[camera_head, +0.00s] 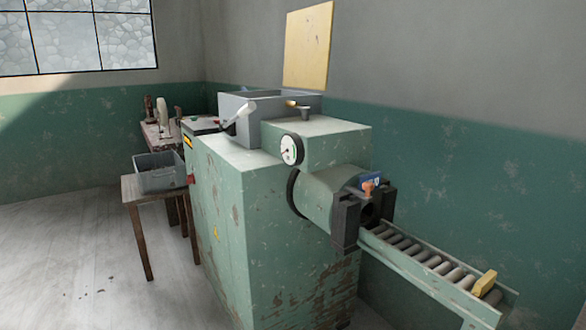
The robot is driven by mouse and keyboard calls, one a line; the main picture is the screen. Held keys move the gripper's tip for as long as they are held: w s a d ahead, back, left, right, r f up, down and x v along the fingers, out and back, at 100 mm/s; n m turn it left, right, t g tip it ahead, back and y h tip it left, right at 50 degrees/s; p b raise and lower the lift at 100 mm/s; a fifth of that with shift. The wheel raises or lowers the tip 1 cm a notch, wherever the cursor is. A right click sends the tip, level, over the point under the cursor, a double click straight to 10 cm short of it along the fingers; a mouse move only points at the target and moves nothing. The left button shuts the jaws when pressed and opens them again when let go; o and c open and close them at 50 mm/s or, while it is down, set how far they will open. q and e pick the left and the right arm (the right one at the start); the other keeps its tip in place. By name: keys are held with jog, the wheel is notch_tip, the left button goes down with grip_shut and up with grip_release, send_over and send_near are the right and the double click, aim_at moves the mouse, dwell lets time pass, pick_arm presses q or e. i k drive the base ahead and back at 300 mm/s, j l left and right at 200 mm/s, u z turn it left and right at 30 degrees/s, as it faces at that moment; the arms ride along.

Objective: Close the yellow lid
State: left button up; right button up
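The yellow lid (308,45) is a flat, worn panel standing open, nearly upright, above the back of the grey hopper (272,104). The hopper sits on top of the green machine (243,195), and its inside is mostly hidden by its front wall. The join between lid and hopper is hard to make out. Neither of my grippers is in view, and nothing is seen touching the lid.
A roller conveyor (425,264) runs out to the right. A wooden stool (133,188) bears a grey crate (160,180) at left. The left floor is clear.

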aim_at(309, 31)
jog(key=i+j, duration=0.2)
jog(key=i, duration=0.2)
jog(key=i+j, duration=0.2)
jog(key=i, duration=0.2)
jog(key=z, duration=0.05)
